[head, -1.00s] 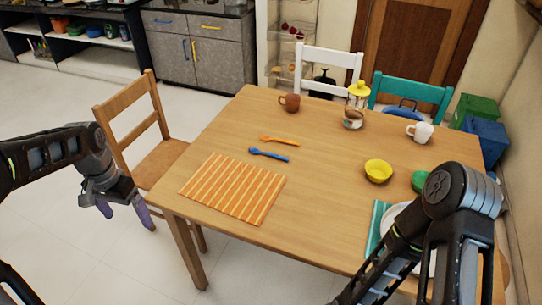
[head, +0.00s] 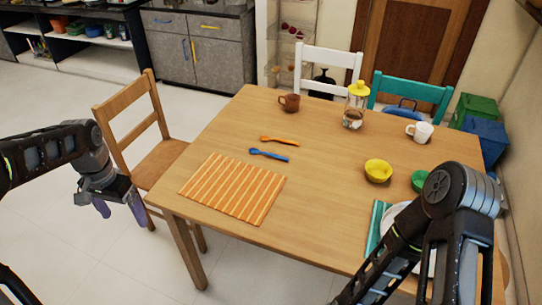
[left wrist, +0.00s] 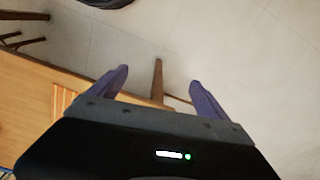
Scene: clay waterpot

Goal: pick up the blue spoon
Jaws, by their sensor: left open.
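The blue spoon (head: 268,155) lies flat on the wooden table (head: 310,182), between an orange spoon (head: 280,141) and an orange striped placemat (head: 233,188). My left gripper (head: 120,207) is open and empty, off the table's left edge, to the left of the placemat and well away from the blue spoon. In the left wrist view the left gripper (left wrist: 157,82) shows its two purple fingers apart with floor beyond them. The blue spoon cannot be made out there. My right arm comes in at the lower right; its gripper is out of the picture.
A brown mug (head: 290,103), a yellow-lidded jar (head: 355,106), a white mug (head: 420,132), a yellow bowl (head: 378,171) and a green bowl (head: 419,181) stand farther right or back. A wooden chair (head: 145,130) stands at the table's left side. The table's middle is clear.

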